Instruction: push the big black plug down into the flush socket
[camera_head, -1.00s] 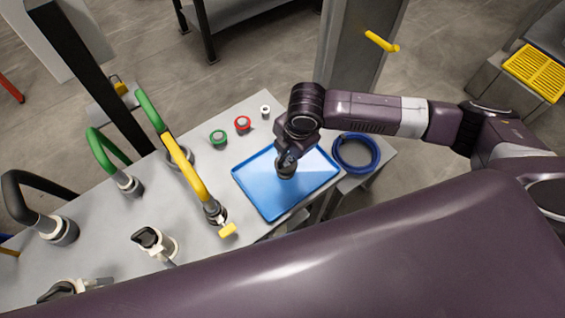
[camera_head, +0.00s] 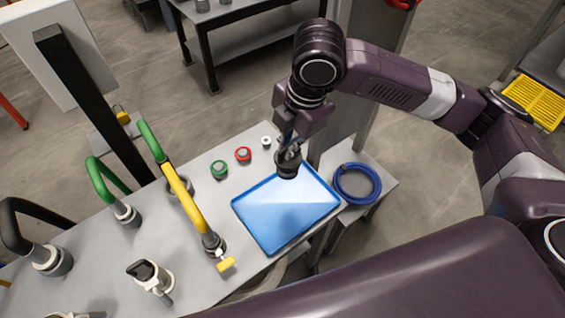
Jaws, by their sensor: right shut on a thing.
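My right gripper (camera_head: 287,148) points down over the far edge of the blue tray (camera_head: 262,240). It is shut on the big black plug (camera_head: 288,166), a dark round piece that hangs below the fingers and looks clear of the tray floor. The fingers partly hide the plug's top. Fittings with a green ring (camera_head: 219,169), a red ring (camera_head: 243,155) and a small white ring (camera_head: 266,141) stand in a row on the bench left of the plug. I cannot tell which fitting is the flush socket. My left gripper is out of view.
A yellow hose (camera_head: 184,195), a green hose (camera_head: 98,180) and a black hose (camera_head: 12,215) rise from the grey bench at left. A white fitting with a black top (camera_head: 150,276) stands at the front. A blue coil (camera_head: 357,183) lies right of the tray.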

